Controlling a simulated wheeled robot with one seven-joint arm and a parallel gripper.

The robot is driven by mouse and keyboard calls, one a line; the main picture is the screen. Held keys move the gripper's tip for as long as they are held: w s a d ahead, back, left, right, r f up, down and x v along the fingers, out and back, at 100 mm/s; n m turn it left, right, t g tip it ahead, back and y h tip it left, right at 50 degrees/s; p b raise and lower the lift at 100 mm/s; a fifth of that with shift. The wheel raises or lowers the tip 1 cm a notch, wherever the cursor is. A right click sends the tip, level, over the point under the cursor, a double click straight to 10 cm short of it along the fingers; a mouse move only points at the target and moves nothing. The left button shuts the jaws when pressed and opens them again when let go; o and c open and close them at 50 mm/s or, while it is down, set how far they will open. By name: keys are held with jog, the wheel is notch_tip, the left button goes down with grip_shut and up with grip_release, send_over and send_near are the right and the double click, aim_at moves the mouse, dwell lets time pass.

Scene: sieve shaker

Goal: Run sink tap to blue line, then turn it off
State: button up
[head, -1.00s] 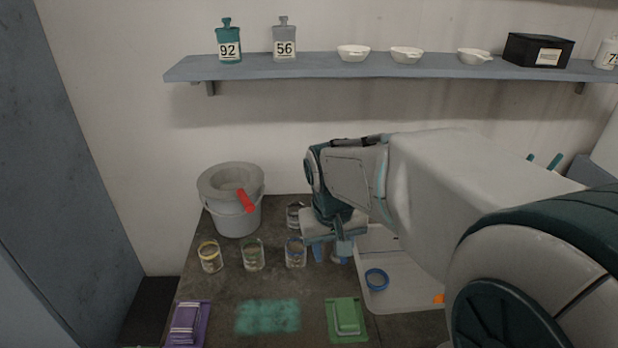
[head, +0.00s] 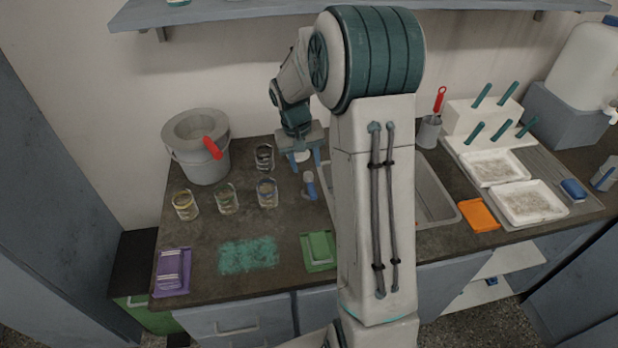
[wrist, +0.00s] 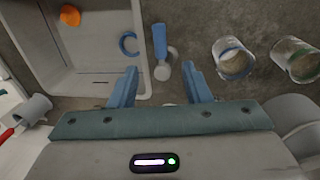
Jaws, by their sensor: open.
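The sink tap, with a blue lever (head: 309,182) and a pale body, stands at the sink's left edge. In the wrist view its blue lever (wrist: 160,42) points up and its round pale body (wrist: 163,70) lies between my fingertips in the picture. My gripper (wrist: 161,78) is open and empty, and no contact with the tap shows. In the head view my gripper (head: 304,159) is just behind the tap. A blue ring (wrist: 129,43) shows inside the sink (wrist: 92,88); whether it belongs to a vessel I cannot tell. No running water is visible.
Glass jars with coloured bands, including a blue-banded one (head: 267,193), stand left of the tap. A grey bucket (head: 195,150) stands behind them. My arm covers much of the sink (head: 447,213) in the head view.

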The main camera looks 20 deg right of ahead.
aim_at(311, 188)
jog(key=f, duration=0.3)
jog(key=d+f, duration=0.1)
jog(key=f, duration=0.2)
jog(key=f+p, duration=0.1)
jog(key=f, duration=0.2)
jog(key=shift+s+d+f, duration=0.15)
jog(key=shift+d+f, duration=0.1)
jog(key=shift+f, duration=0.05)
grip_shut()
